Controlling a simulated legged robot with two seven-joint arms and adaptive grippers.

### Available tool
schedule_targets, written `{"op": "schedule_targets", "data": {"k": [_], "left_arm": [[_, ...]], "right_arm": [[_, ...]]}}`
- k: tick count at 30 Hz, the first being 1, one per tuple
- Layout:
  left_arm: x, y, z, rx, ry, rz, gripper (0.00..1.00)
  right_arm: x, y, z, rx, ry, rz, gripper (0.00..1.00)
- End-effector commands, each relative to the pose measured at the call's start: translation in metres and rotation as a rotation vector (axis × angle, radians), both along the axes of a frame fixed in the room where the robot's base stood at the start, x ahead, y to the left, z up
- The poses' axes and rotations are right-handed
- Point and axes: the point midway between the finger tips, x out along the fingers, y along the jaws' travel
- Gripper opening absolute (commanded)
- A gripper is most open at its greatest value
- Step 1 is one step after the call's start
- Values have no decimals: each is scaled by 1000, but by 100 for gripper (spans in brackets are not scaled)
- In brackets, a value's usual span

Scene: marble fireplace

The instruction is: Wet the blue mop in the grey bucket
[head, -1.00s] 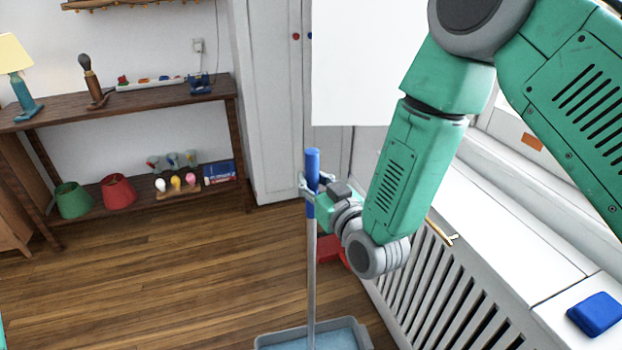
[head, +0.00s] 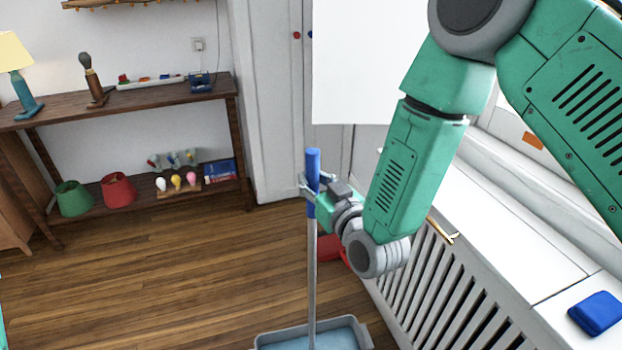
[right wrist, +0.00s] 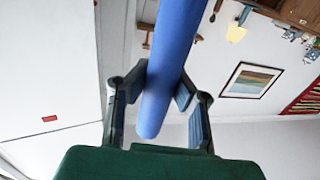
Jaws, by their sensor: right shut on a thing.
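The mop stands upright, with a blue grip (head: 313,180) at the top and a grey pole (head: 312,275) below. My right gripper (head: 311,188) is shut around the blue grip. The right wrist view also shows the blue grip (right wrist: 165,75) between the two fingers of the gripper (right wrist: 165,95). The pole runs down into the grey bucket (head: 268,341) at the bottom edge of the head view. Light blue water (head: 335,341) shows in the bucket. The mop's head is hidden below the picture edge. My left gripper is out of view.
A white slatted radiator cover (head: 445,290) runs along the right, with a blue block (head: 597,314) on its top. A red object (head: 330,248) lies behind the mop. A wooden console table (head: 140,95) with lamps stands at the back left. The wooden floor (head: 170,285) left of the bucket is clear.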

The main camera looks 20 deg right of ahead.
Motion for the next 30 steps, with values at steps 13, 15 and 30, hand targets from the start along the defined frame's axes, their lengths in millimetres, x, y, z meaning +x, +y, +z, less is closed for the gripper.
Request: {"op": "schedule_targets", "data": {"k": [13, 15, 30], "left_arm": [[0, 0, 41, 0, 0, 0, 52], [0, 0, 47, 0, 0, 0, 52], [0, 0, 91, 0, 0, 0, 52]], "right_arm": [[0, 0, 54, 1, -3, 0, 0], [1, 0, 62, 1, -3, 0, 0], [1, 0, 120, 1, -4, 0, 0]]}}
